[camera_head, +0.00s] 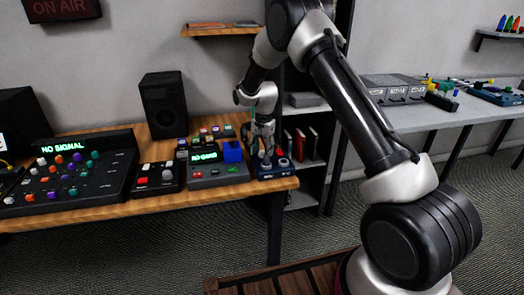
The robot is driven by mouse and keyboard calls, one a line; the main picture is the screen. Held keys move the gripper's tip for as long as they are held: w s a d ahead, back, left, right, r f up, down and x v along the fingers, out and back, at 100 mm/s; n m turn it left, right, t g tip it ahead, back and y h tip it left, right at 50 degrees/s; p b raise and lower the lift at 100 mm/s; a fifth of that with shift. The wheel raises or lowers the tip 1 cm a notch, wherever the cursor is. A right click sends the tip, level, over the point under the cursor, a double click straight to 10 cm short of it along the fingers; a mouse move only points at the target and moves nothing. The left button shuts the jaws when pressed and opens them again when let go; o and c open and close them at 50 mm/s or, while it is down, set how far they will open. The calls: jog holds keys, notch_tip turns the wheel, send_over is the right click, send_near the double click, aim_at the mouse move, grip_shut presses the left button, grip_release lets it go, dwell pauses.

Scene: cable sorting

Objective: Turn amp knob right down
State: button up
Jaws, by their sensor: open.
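A small dark blue box with a knob-like round part (283,163) sits at the right end of the wooden desk; it may be the amp, but its label is too small to read. My gripper (265,158) points down over this box, with its fingers apart at the box's top. I cannot tell whether the fingers touch a knob, because the fingers cover part of the box's top. The setting of any knob is too small to make out.
Left of the box stands a grey device (217,175) with a green display and a blue block. Further left are a small dark unit (157,180), a large mixer (70,182) reading "NO SIGNAL", and a speaker (163,105). A bookshelf (305,150) stands behind the desk's right end.

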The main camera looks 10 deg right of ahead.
grip_shut()
jog(key=shift+n, duration=0.5)
jog(key=n, duration=0.5)
jog(key=shift+n, duration=0.4)
jog(key=n, duration=0.3)
jog(key=shift+w+n+g, duration=0.1)
jog(key=shift+n+g, duration=0.2)
jog(key=shift+n, duration=1.8)
grip_release()
